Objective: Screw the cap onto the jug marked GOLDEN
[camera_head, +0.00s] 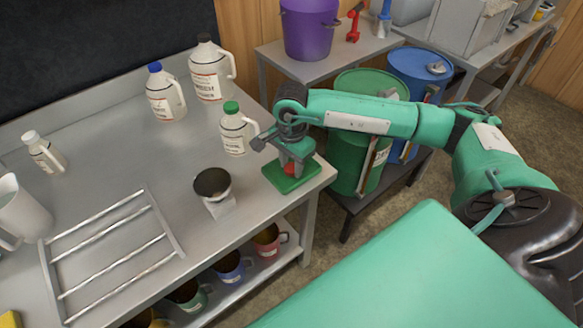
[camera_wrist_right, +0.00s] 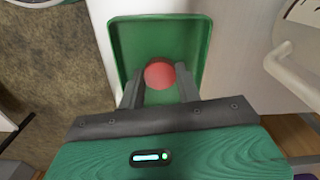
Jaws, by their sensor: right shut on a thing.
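A red cap (camera_head: 289,169) sits in a small green tray (camera_head: 303,183) at the table's right corner. My right gripper (camera_head: 285,160) reaches down over the tray. In the right wrist view its two fingers (camera_wrist_right: 160,90) are shut on the red cap (camera_wrist_right: 160,75), inside the tray (camera_wrist_right: 193,30). Cream jugs stand on the table: one with a green top (camera_head: 233,133) just left of my gripper, one with a blue top (camera_head: 164,95), a larger one with a dark top (camera_head: 209,72). Their labels are too small to read, so I cannot tell which says GOLDEN. My left gripper is out of view.
A small white-topped bottle (camera_head: 44,153), a white pitcher (camera_head: 20,212), a metal rack (camera_head: 110,255) and a dark-topped cup (camera_head: 213,188) stand on the table. Mugs (camera_head: 231,267) fill the shelf below. Green (camera_head: 352,155) and blue (camera_head: 420,70) drums stand at right.

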